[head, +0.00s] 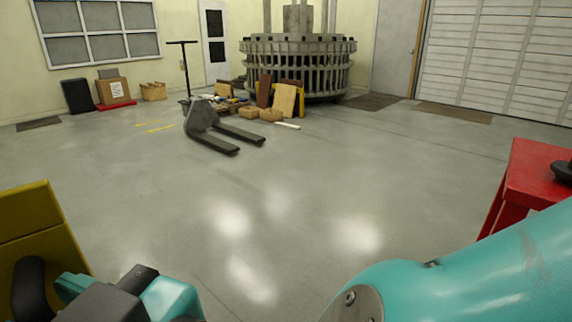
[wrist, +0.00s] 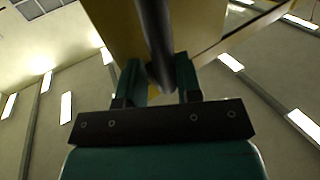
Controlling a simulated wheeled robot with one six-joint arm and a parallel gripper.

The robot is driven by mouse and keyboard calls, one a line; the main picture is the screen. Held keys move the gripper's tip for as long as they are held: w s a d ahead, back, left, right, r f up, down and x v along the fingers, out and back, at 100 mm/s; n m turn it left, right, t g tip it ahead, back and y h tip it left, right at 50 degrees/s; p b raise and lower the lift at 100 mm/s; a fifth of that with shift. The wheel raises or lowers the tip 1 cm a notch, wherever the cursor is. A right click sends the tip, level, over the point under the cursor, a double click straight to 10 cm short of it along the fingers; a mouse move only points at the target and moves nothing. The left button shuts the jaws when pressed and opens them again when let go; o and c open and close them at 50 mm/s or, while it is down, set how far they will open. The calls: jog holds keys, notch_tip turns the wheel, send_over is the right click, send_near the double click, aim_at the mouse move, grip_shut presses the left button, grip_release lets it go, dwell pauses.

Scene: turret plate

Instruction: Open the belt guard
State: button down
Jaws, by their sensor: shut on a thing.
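The yellow belt guard (head: 28,222) stands at the lower left edge of the head view, cut off by the frame. A dark curved handle (head: 28,285) is on its face. My gripper (head: 66,288) reaches it from the right. In the wrist view, the guard (wrist: 112,30) fills the top middle, and the dark handle (wrist: 155,35) runs down between the two teal fingers of my gripper (wrist: 160,78). The fingers are shut on the handle. The guard's hinge and lower part are out of view, so I cannot tell how far it stands open.
A red table or stand (head: 535,172) with a dark object is at the right edge. A pallet jack (head: 208,125) stands mid-floor, with boards and boxes (head: 284,98) behind it. A large round grey machine (head: 298,65) is at the back. The floor between is clear.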

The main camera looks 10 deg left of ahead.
jog(key=shift+s+a+r, duration=0.15)
jog(key=shift+s+a, duration=0.05)
jog(key=shift+s, duration=0.25)
jog(key=c, duration=1)
grip_release()
jog(key=shift+s+a, duration=0.15)
jog(key=shift+c, duration=0.2)
